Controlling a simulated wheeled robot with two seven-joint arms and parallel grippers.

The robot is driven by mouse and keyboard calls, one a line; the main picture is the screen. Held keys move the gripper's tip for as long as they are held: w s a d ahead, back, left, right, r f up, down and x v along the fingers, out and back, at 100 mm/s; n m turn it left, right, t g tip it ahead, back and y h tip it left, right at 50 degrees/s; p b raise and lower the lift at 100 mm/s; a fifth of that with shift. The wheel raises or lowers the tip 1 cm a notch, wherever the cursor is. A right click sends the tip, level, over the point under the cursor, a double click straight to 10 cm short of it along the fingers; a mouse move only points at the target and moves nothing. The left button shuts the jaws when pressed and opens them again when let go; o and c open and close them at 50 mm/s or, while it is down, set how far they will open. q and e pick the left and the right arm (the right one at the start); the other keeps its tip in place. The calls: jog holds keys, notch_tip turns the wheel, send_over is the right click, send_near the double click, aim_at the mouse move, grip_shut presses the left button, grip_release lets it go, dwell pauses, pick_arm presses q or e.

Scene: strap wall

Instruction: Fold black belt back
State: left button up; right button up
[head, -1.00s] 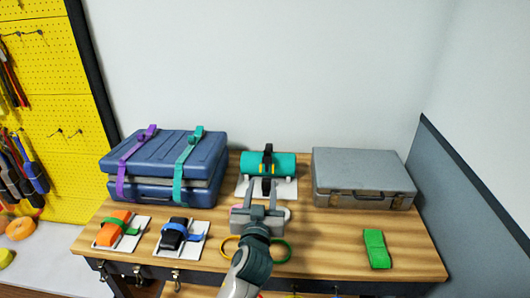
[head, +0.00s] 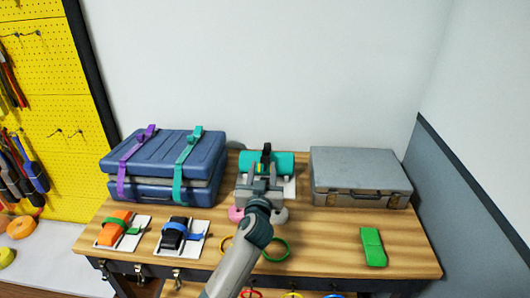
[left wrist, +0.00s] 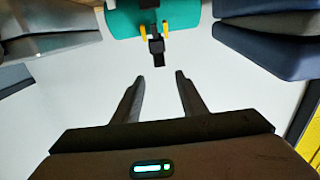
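The black belt (head: 266,153) runs over a teal roll (head: 285,160) on a white base at the back middle of the bench. In the left wrist view the black belt's end (left wrist: 157,52) points toward my fingers from the teal roll (left wrist: 185,15). My left gripper (head: 264,172) is in front of the roll and hides its lower front. In the left wrist view the left gripper (left wrist: 158,80) is open and empty, with the belt end just beyond and between its fingertips, apart from them. My right gripper is not in view.
Blue cases (head: 165,165) with purple and teal straps stand at left, a grey case (head: 360,178) at right. Orange (head: 115,228) and black (head: 178,232) strapped items lie at front left, a green folded strap (head: 373,247) at front right.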

aim_at(265, 151)
pick_arm(q)
jog(key=w, duration=0.8)
jog(key=shift+w+p, duration=0.2)
jog(key=shift+p, duration=0.15)
jog(key=shift+c, duration=0.5)
grip_shut()
